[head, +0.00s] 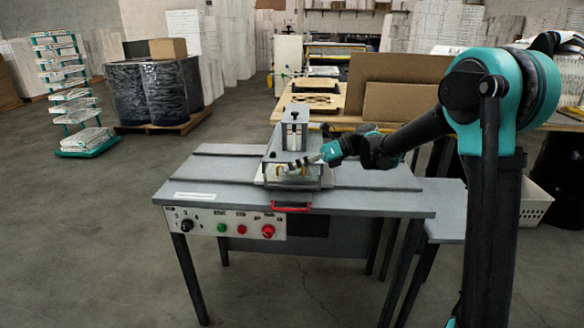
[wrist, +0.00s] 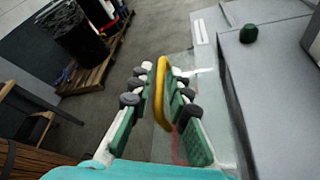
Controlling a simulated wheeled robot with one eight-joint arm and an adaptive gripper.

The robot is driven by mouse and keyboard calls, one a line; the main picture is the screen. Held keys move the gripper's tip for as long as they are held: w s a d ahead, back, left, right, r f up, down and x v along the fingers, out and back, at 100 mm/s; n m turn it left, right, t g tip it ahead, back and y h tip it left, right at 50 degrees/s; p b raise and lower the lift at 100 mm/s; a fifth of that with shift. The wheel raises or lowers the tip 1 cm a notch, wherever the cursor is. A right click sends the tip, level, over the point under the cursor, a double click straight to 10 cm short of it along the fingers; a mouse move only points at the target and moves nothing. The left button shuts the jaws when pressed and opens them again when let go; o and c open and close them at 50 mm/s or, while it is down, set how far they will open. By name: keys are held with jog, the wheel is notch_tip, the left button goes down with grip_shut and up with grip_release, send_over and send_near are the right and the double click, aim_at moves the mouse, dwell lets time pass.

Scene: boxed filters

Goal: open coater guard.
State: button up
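The coater (head: 294,136) is a grey machine on a grey table. A clear guard (head: 318,179) covers its front; it looks lowered, though its outline is faint. A yellow handle (wrist: 160,92) stands upright in the wrist view, between the two fingers of my gripper (wrist: 160,85). Floor shows between the left finger and the handle, and the right finger is very close to it. I cannot tell if that finger touches. In the head view my gripper (head: 303,164) reaches in from the right, over the guard's front, and hides part of it.
A control panel (head: 224,224) with a black knob, a green button and red buttons is on the table's front. A red handle (head: 291,206) sits at the front edge. The grey tabletop (head: 205,178) is clear at left. Cardboard sheets (head: 400,88) stand behind.

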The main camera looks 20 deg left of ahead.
jog(key=shift+d, duration=0.1)
jog(key=v, duration=1.2)
jog(key=s+d+f+n+t+h, duration=0.3)
jog(key=s+d+f+n, duration=0.3)
jog(key=d, duration=0.5)
jog(key=s+d+f+n+t+h, duration=0.4)
jog(key=s+d+f+n, duration=0.3)
jog(key=d+f, duration=0.3)
jog(key=s+d+f+n+t+h, duration=0.3)
jog(key=s+d+f+n+h, duration=0.2)
jog(key=d, duration=0.8)
notch_tip(320, 180, down, 3)
jog(key=s+n, duration=0.1)
jog(key=s, duration=0.1)
jog(key=shift+s+n+h, duration=0.3)
jog(key=shift+s+h, duration=0.1)
